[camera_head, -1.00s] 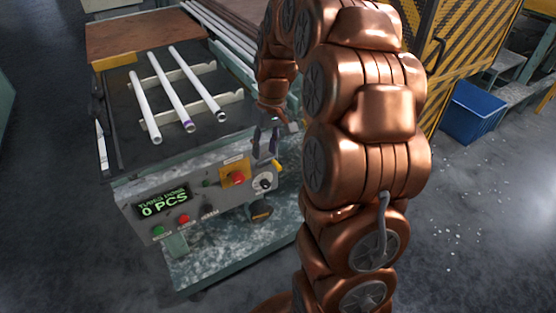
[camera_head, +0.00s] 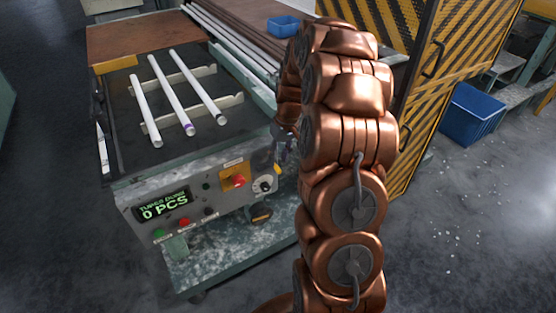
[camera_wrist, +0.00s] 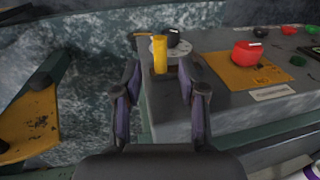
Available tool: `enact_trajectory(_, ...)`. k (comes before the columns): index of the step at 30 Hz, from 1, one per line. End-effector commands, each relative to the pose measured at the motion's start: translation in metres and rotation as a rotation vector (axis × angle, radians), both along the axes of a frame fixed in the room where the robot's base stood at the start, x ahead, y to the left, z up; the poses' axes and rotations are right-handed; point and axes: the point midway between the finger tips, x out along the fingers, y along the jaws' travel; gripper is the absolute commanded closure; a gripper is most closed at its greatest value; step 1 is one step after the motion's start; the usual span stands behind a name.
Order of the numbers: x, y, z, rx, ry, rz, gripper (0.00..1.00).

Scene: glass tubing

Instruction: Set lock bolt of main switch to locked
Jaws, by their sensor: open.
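The control panel carries a black rotary knob on a pale round dial (camera_head: 263,184), near the panel's right end. A yellow upright tab, seemingly the lock bolt (camera_wrist: 160,54), stands beside this knob; it also shows in the head view (camera_head: 277,169). The black knob (camera_wrist: 175,38) is just behind the tab in the wrist view. My gripper (camera_wrist: 158,78) is open and empty, its two dark fingers either side of the tab's line, with the tab ahead of the tips. No contact shows. In the head view my gripper (camera_head: 283,150) is partly hidden by my arm.
A red knob on an orange-yellow plate (camera_head: 237,180) sits left of the dial. The display (camera_head: 163,204) reads 0 PCS, with green and red buttons below. Glass tubes (camera_head: 170,95) lie on the machine bed. A striped yellow-black guard (camera_head: 430,90) stands right.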

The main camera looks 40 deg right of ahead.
Motion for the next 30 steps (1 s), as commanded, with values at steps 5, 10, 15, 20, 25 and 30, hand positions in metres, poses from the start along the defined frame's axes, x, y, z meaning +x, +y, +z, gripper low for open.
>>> enact_trajectory(5,0.0,0.005,-0.019,0.001,0.002,0.0,0.59)
enact_trajectory(10,0.0,0.005,-0.024,0.0,0.0,0.0,0.59)
enact_trajectory(15,0.0,0.005,-0.024,0.0,0.0,0.0,0.62)
enact_trajectory(20,0.0,0.005,-0.024,0.0,0.0,0.0,0.79)
enact_trajectory(25,0.0,0.005,-0.024,0.0,0.0,0.0,0.96)
enact_trajectory(30,0.0,0.005,-0.024,0.0,0.0,0.0,1.0)
